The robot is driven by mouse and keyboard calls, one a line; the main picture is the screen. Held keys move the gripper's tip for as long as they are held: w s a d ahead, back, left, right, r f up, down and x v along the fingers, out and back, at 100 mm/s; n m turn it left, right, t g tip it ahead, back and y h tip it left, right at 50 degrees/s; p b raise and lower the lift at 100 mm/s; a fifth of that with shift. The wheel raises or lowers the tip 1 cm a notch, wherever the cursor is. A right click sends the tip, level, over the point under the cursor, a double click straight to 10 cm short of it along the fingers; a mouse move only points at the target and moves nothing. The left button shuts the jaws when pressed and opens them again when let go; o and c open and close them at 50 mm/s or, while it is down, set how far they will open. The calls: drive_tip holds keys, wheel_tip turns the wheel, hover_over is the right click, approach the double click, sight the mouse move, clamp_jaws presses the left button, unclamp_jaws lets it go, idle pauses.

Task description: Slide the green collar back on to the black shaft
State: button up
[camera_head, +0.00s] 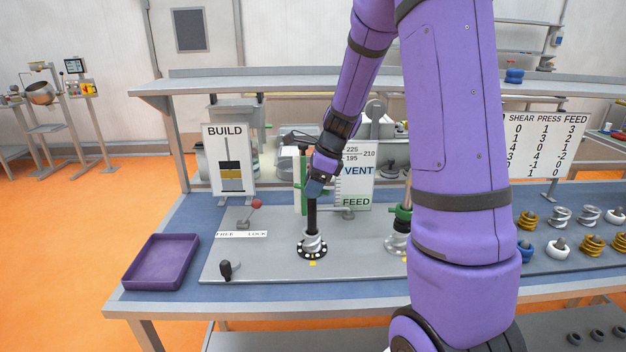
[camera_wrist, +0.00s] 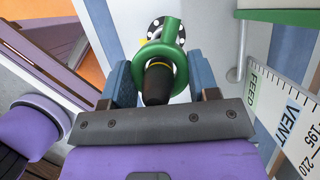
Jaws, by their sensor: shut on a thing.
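The green collar (camera_wrist: 171,37) sits between the fingers of my gripper (camera_wrist: 160,77) in the wrist view. My gripper is shut on it. The collar's ring appears to be around the black shaft (camera_wrist: 157,86), whose dark top end pokes through towards the wrist camera. In the head view, the black shaft (camera_head: 312,218) stands upright with a grey screw at its foot, on a round black base with white dots. My gripper (camera_head: 314,191) is at the shaft's upper end there. The collar is not clearly visible in that view, and its depth on the shaft is hard to tell.
A second green collar (camera_head: 403,212) is on another post to the right, partly behind my arm. A vent/feed scale (camera_head: 358,175) stands behind the shaft. A red-knobbed lever (camera_head: 256,204), a black knob (camera_head: 226,268) and an empty purple tray (camera_head: 161,262) are to the left.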

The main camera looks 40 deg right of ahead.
drive_tip(key=o, duration=1.1)
drive_tip(key=shift+f, duration=0.1)
drive_tip(key=v, duration=1)
drive_tip(key=shift+d+r, duration=0.1)
drive_tip(key=shift+r, duration=0.3)
